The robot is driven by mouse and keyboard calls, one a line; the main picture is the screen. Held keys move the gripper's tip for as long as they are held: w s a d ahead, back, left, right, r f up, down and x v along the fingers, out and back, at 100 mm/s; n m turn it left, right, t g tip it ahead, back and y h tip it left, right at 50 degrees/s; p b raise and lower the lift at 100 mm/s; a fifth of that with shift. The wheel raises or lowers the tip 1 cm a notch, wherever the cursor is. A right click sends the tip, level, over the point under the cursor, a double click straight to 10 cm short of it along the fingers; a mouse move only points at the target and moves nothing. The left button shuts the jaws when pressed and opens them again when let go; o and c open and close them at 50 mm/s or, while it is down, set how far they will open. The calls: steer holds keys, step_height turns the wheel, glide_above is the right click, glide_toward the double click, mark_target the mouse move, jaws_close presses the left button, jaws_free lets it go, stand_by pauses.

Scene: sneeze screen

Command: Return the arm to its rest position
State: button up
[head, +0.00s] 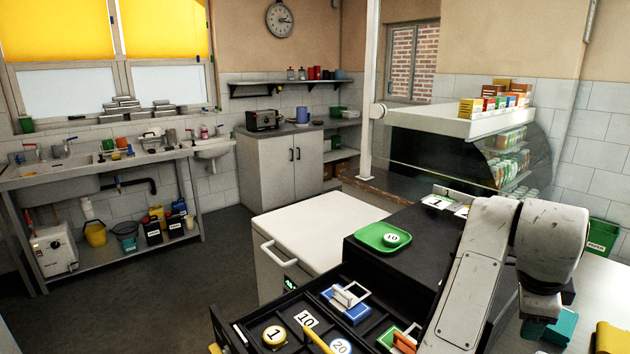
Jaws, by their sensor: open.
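My arm rises from the bottom edge on the right and bends over at a large pale, scuffed joint. Its end, with my gripper (541,306), points down over the counter at the lower right. The jaws are open, though the fingertips are hard to make out. I see nothing held. A teal item (562,327) shows right below and beside the arm's end; whether they touch I cannot tell. My arm hides part of the counter and of the black drawer's right side.
An open black drawer (252,327) holds numbered discs, cards and clips. A green tray (371,236) with a disc lies on the black box behind it. A yellow item (612,338) is at the lower right. A white cabinet (318,228) stands left; open floor lies beyond.

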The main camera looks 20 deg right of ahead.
steer(key=s+a+f+n, duration=0.3)
steer(key=f+n, duration=0.5)
steer(key=s+a+f+n, duration=0.3)
steer(key=f+n, duration=0.4)
steer(key=f, duration=0.1)
steer(key=s+a+f+n+y, duration=0.4)
steer(key=s+a+f+n, duration=0.8)
steer(key=s+a, duration=0.2)
steer(key=shift+s+a+f+g+y, duration=0.2)
steer(key=shift+s+a+g+y, duration=0.1)
steer(key=shift+a, duration=0.65)
steer(key=shift+o, duration=0.3)
